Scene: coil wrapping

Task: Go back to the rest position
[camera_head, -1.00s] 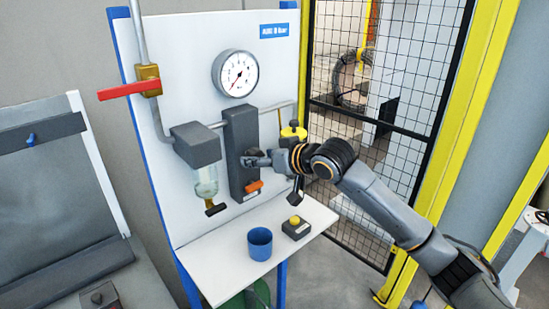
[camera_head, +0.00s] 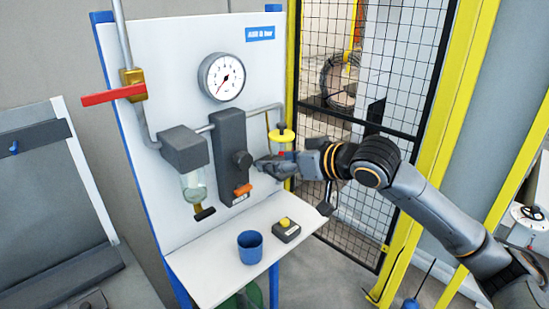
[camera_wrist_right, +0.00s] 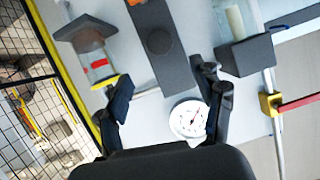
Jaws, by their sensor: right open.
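My right gripper (camera_head: 268,168) is in front of the white panel (camera_head: 160,40), just right of the dark valve block (camera_head: 232,150) with its round knob and orange lever (camera_head: 243,190). In the right wrist view the two fingers of my right gripper (camera_wrist_right: 165,100) are spread apart with nothing between them. The pressure gauge (camera_wrist_right: 188,118) shows behind the fingers there; it also shows in the head view (camera_head: 221,77). My left gripper is in neither view.
A white shelf (camera_head: 200,275) below the panel carries a blue cup (camera_head: 250,247) and a box with a yellow button (camera_head: 286,229). A red-handled valve (camera_head: 114,95) is at upper left. A mesh fence (camera_head: 345,120) with yellow posts stands behind my right arm.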

